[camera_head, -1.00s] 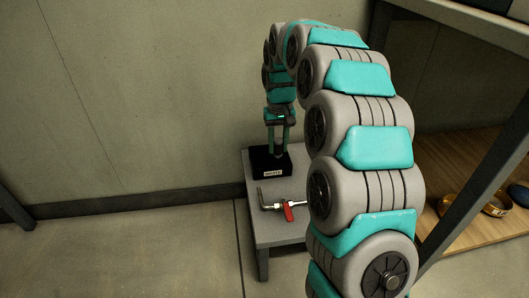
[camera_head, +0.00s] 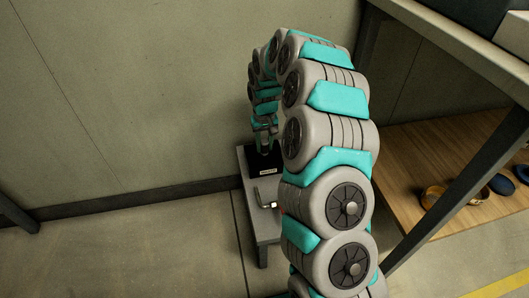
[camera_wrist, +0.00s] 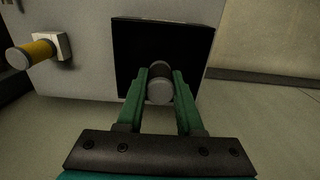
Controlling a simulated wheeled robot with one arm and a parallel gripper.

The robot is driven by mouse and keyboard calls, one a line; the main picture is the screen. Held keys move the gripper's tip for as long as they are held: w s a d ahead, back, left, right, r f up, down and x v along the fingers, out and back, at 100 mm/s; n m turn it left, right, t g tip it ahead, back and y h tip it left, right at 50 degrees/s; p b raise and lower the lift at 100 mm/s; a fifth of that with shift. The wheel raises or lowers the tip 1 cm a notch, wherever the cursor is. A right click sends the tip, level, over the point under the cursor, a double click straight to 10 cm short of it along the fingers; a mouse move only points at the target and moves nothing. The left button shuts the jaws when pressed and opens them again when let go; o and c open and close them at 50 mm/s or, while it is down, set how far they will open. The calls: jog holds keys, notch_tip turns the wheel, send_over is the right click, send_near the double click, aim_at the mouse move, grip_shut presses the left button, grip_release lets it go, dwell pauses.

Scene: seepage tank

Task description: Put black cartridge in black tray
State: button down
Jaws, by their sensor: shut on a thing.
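The black tray (camera_head: 254,164) is a square black box with a white label, on a small grey table; it fills the upper middle of the wrist view (camera_wrist: 128,55). My gripper (camera_wrist: 166,74) has its green fingers shut on a short cylinder, the cartridge (camera_wrist: 160,91). Its near end looks pale grey, with a darker part behind. It lies over the tray in the wrist view; whether it touches the tray floor I cannot tell. In the head view my gripper (camera_head: 264,134) is above the tray, and my arm hides part of the scene.
The small grey table (camera_head: 245,182) stands near the wall. A yellow-banded cylinder (camera_wrist: 40,50) shows left of the tray. A wooden shelf (camera_head: 410,200) with round items is at right.

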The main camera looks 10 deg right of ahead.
aim_at(265, 152)
jog(key=shift+f, duration=1.8)
jog(key=shift+f, duration=0.15)
jog(key=c, duration=0.6)
grip_release()
jog(key=shift+o, duration=0.2)
